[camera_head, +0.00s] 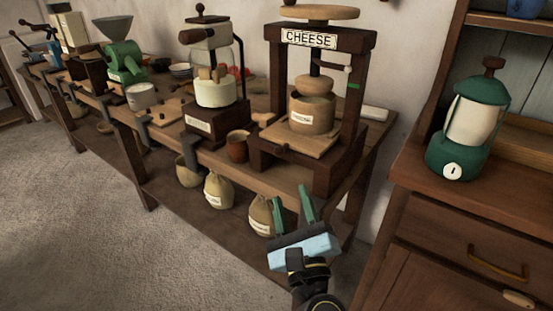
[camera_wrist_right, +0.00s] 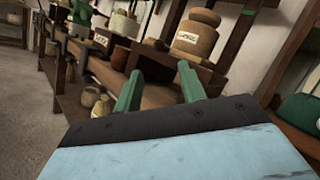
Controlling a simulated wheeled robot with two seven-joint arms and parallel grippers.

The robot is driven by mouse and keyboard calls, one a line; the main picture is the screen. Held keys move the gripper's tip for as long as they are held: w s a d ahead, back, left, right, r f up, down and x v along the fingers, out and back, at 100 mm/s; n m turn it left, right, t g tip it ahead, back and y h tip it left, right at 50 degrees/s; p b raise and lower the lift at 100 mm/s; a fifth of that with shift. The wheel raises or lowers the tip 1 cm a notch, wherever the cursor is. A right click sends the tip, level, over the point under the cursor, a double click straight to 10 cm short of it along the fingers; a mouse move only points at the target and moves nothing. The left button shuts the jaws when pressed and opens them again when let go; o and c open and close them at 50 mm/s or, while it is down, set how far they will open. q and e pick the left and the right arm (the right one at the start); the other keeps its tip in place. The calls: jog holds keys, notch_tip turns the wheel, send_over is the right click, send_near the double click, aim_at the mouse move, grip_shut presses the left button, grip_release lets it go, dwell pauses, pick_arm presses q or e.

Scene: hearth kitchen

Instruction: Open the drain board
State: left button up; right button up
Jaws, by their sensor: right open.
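The cheese press (camera_head: 362,85) stands at the right end of the long workbench, with a "CHEESE" sign on its top beam. A pale wooden board (camera_head: 300,144) lies at its base under a labelled wooden tub (camera_head: 311,112); it looks like the drain board. The tub also shows in the right wrist view (camera_wrist_right: 194,38). My right gripper (camera_head: 291,193) has green fingers spread apart with nothing between them. It is in front of and below the press, apart from the board. It also shows in the right wrist view (camera_wrist_right: 159,72). My left gripper is out of view.
Sacks (camera_head: 217,190) sit on the lower shelf. A wooden cabinet (camera_head: 455,215) with a green lantern (camera_head: 472,125) is close on the right. The floor at left is clear.

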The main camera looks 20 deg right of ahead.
aim_at(280, 156)
jog(key=p+x, duration=0.1)
jog(key=x, duration=1)
jog(key=shift+a, duration=0.1)
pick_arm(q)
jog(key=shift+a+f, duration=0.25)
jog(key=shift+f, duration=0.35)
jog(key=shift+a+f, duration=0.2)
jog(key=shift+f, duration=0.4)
pick_arm(e)
jog(key=shift+x, duration=0.75)
jog(key=shift+c, duration=0.3)
jog(key=shift+s, duration=0.1)
grip_shut()
